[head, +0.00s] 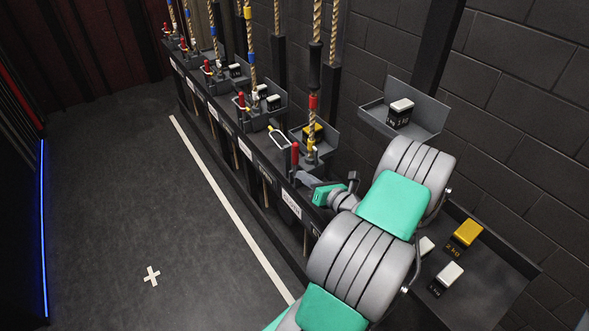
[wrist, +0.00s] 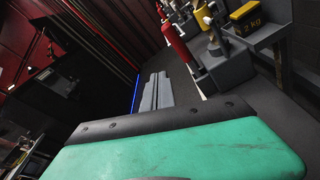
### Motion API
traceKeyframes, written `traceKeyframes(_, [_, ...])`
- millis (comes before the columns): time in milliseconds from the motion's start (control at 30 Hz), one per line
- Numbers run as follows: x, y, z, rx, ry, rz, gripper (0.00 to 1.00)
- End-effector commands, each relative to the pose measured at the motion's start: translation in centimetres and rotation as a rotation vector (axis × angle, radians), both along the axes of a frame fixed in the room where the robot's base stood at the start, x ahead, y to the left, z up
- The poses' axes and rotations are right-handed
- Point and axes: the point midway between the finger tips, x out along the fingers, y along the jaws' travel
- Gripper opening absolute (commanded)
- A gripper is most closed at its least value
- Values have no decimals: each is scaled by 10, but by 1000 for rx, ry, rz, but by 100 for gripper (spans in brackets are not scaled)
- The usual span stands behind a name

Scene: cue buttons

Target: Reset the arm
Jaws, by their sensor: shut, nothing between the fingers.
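My arm reaches up from the bottom of the head view in grey and green segments. My gripper (head: 303,178) is at its far end, beside the rail of rope levers. Its fingers point left, close to a red-handled lever (head: 295,156); I cannot tell whether they touch it. In the wrist view my gripper's grey fingers (wrist: 153,92) lie together, shut with nothing between them. A red handle (wrist: 174,38) stands to the right of them there, apart from them in the picture.
A long black rail (head: 228,128) carries several levers and ropes. A yellow weight (head: 466,233) and a white-topped weight (head: 447,276) sit on the shelf at right. Another weight (head: 400,113) sits in a wall tray. Open floor (head: 120,210) with a white cross lies left.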

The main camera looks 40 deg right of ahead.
Motion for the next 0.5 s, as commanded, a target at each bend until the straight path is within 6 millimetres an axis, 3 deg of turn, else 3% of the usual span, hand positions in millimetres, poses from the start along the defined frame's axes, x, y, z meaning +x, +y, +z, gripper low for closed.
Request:
traceKeyframes(133, [2,2,1,-10,5,9,0])
traceKeyframes(233, [22,32,6,-177,70,141,0])
traceKeyframes(267, [32,49,8,-270,100,214,0])
traceKeyframes(367, [59,128,16,-731,207,580,0])
traceKeyframes(400, [61,160,19,-940,233,747,0])
traceKeyframes(500, [50,228,32,-1434,229,1151,0])
